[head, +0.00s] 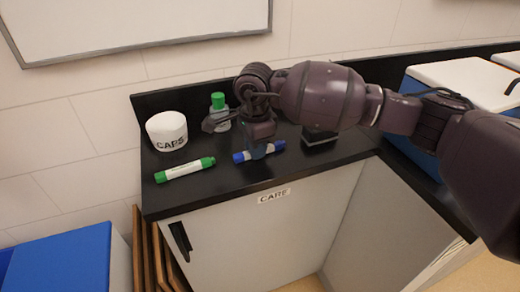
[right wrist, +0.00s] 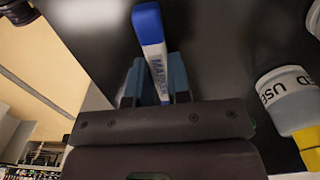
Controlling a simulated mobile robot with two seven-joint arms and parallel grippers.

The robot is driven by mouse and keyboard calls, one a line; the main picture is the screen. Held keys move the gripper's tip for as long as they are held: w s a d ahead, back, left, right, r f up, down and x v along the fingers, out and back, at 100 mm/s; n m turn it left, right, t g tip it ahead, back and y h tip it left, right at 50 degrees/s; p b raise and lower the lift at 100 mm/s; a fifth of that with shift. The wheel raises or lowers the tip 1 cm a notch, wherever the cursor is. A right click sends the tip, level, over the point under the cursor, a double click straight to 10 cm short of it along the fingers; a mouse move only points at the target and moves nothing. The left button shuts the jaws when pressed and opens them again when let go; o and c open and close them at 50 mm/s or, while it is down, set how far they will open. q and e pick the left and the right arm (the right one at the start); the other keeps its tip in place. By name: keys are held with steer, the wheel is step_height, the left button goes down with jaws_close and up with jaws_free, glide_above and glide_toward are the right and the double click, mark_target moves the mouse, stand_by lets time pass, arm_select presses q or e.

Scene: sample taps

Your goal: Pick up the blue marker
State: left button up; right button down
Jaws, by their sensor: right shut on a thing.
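The blue marker (head: 240,157) has a white body and blue ends. In the head view it lies across my right gripper (head: 259,150), low over the black counter, with an end showing on each side. In the right wrist view the marker (right wrist: 152,40) runs between the two fingers of the right gripper (right wrist: 155,80), which is shut on it. The fingers hide part of its body. I cannot tell whether the marker still touches the counter. My left gripper is not in view.
A green marker (head: 185,170) lies left on the counter (head: 210,188). A white CAPS cup (head: 167,131) and a green-capped bottle (head: 219,102) stand behind. A black eraser (head: 318,137) lies to the right. The right wrist view shows a container labelled USED (right wrist: 290,100).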

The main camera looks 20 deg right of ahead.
step_height(320, 180, up, 20)
steer(key=p, duration=0.2)
stand_by(0.4)
stand_by(0.4)
